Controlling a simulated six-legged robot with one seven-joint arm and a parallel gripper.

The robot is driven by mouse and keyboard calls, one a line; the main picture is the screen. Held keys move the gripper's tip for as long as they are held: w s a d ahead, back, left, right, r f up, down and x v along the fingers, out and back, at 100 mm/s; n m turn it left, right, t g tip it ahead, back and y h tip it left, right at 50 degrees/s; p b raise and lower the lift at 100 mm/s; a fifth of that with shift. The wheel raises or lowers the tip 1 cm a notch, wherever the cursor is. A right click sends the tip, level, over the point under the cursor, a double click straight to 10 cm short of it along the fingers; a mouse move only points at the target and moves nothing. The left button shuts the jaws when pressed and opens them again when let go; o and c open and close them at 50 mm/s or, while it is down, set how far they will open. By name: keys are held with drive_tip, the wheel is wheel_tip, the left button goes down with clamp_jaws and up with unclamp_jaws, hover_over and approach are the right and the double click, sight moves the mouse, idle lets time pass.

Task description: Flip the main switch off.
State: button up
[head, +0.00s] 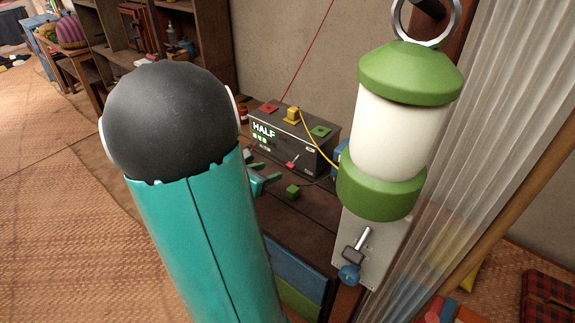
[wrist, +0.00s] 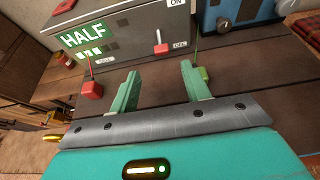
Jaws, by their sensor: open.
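A dark grey box (head: 285,145) with a green "HALF" display stands on the brown bench; the box also shows in the wrist view (wrist: 125,38). A small red-handled lever (wrist: 161,48) is on its front, between an "ON" label above and an "OFF" label below. The red handle hangs low, near the "OFF" label, but I cannot tell its exact setting. The lever also shows in the head view (head: 291,165). My gripper (wrist: 159,70) is open and empty, its teal fingers pointing at the box front. The lever lies ahead of the gap between the fingers, apparently apart from them.
A red block (wrist: 91,89) with a wire is left of my fingers; a green block (head: 292,192) is to the right. A blue box (wrist: 240,10) stands right of the grey box. A green-and-white lantern (head: 398,125) hangs in front, above a grey plate with a blue-knobbed lever (head: 350,273).

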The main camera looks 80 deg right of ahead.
sight(289, 167)
drive_tip(key=x, duration=1)
drive_tip(key=shift+s, duration=0.1)
drive_tip(key=shift+a, duration=0.1)
drive_tip(key=c, duration=1)
drive_tip(key=shift+f+h, duration=0.3)
drive_tip(key=shift+f, duration=0.1)
drive_tip(key=shift+f+g+h, duration=0.1)
drive_tip(key=shift+g+h, duration=0.2)
drive_tip(key=shift+g, duration=0.1)
